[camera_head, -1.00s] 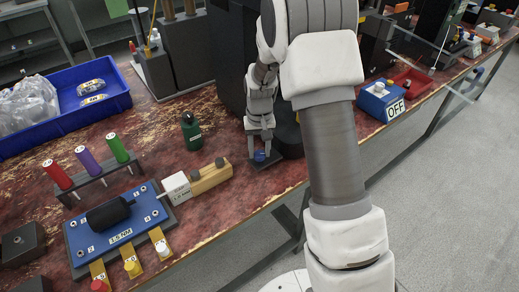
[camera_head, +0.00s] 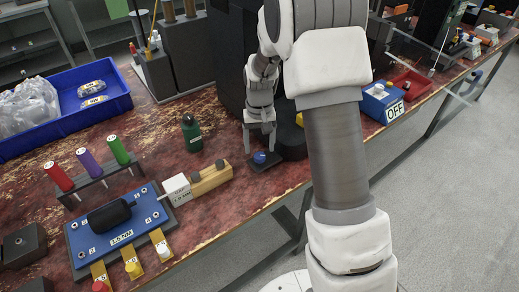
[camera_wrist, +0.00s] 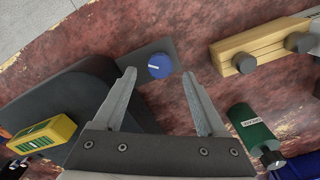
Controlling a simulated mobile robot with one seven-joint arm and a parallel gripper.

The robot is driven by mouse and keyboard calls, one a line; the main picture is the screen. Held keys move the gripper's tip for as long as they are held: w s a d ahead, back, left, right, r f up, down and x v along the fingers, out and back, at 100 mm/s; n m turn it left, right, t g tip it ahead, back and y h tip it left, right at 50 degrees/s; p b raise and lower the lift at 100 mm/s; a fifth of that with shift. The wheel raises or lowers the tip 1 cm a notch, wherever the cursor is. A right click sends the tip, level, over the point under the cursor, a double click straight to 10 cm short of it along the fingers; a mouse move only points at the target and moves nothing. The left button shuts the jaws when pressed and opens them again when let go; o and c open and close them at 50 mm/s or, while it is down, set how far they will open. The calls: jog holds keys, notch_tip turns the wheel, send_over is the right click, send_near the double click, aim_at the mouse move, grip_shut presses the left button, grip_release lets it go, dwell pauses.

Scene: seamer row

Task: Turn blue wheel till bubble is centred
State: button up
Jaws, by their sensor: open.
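The blue wheel (camera_head: 260,158) is a small round knob on a dark flat plate near the table's front edge. It also shows in the wrist view (camera_wrist: 160,66), with a small white mark on its top. My gripper (camera_head: 259,147) is open and empty just above the wheel. In the wrist view its fingertips (camera_wrist: 159,74) are apart, one to each side of the wheel, not gripping it. A yellow block with a green window (camera_wrist: 45,136), perhaps the level, sits on the dark base at left. I cannot make out a bubble.
A green bottle (camera_head: 191,131) and a wooden block with dark knobs (camera_head: 211,177) stand left of the wheel. The dark rounded base (camera_head: 291,140) is close on its right. A blue fixture (camera_head: 118,228) lies further left.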

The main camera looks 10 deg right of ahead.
aim_at(259, 155)
notch_tip(259, 155, up, 14)
jog(key=p, duration=0.2)
jog(key=shift+r, duration=0.15)
dwell(0.4)
